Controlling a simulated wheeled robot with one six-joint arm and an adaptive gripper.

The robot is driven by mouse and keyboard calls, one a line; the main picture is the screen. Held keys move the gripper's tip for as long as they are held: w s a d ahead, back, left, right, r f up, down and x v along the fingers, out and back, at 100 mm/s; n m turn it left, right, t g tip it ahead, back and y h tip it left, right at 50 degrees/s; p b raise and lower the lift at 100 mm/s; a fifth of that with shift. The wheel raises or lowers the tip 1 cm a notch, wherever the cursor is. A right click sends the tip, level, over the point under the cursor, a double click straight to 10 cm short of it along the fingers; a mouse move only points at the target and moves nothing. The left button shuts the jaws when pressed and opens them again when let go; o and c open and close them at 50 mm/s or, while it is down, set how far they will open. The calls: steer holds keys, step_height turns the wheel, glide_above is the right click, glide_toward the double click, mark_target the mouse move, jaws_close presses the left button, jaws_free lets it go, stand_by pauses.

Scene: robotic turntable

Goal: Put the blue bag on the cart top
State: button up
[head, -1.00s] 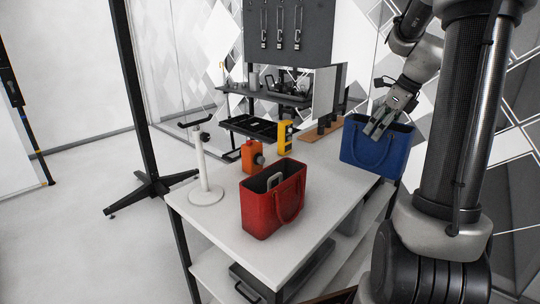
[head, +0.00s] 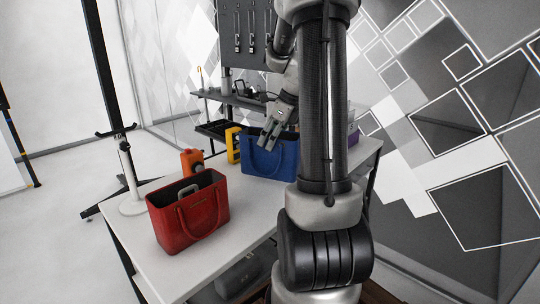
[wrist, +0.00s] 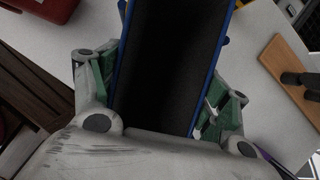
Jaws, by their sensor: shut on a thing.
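The blue bag (head: 270,160) hangs upright below my gripper (head: 268,137) over the far part of the white table (head: 165,262). My gripper is shut on the blue bag near its top. In the wrist view the bag's dark open mouth and blue rim (wrist: 222,45) lie between the green-sided fingers. I cannot tell whether the bag's base touches the table. I cannot tell for sure whether the white table is the cart.
A red bag (head: 188,212) stands on the near part of the table. Beside it are a white stand (head: 131,207), an orange device (head: 191,161) and a yellow device (head: 233,145). A wooden board (wrist: 285,72) lies right of the blue bag in the wrist view. A purple thing (head: 353,137) shows behind my arm.

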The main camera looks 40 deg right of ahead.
mark_target(264, 161)
steer(key=shift+d+f, duration=0.15)
steer(key=shift+f, duration=1.1)
steer(key=shift+d+f, duration=0.1)
steer(key=shift+f, duration=1.25)
steer(key=o, duration=1.6)
steer(key=shift+o, duration=0.2)
